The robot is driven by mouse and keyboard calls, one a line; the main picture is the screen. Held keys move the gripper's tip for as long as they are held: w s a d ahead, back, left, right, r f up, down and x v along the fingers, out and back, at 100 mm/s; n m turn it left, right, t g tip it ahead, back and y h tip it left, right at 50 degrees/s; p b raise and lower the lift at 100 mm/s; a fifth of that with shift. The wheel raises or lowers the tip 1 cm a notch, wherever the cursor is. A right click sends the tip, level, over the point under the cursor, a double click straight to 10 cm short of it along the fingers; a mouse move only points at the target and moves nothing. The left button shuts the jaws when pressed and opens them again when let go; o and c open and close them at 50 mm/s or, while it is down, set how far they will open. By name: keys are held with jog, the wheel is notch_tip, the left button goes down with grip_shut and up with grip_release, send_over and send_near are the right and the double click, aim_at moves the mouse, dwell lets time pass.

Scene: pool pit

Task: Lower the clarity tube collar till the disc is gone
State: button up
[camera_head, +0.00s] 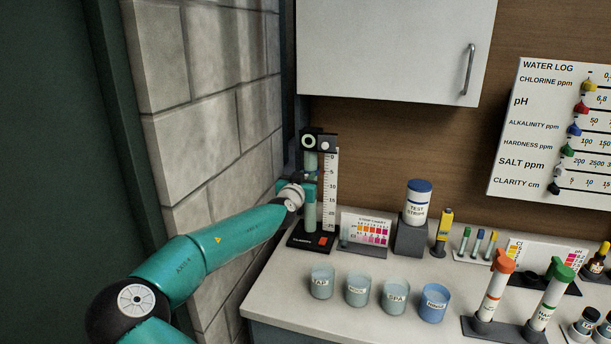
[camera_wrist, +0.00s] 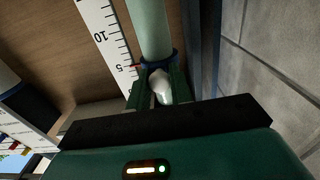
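The clarity tube (camera_head: 310,212) stands upright on a black base (camera_head: 322,241) in the corner by the block wall; its pale green column also shows in the wrist view (camera_wrist: 150,25). A dark blue collar (camera_wrist: 150,66) rings the tube, with a red pointer near the 5 mark on the white scale (camera_head: 331,190). My gripper (camera_wrist: 160,88) is at the collar, its green fingers on both sides of a white knob (camera_wrist: 159,78) and seemingly closed on it. A black head (camera_head: 310,141) on top shows a white ring with a dark centre. I cannot tell whether this is the disc.
Several cups (camera_head: 322,282) stand along the counter front. A colour chart (camera_head: 367,230) and a test strips tub (camera_head: 417,197) are right of the tube. The block wall (camera_head: 200,120) is close on the left, and a cabinet (camera_head: 395,45) hangs above.

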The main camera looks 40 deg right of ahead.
jog(key=o, duration=0.3)
jog(key=shift+a+r, duration=0.1)
jog(key=v, duration=1.3)
jog(key=shift+s+a, duration=0.25)
jog(key=shift+d, duration=0.1)
dwell(0.9)
jog(key=x, duration=1.3)
jog(key=shift+w+d, duration=0.25)
grip_shut()
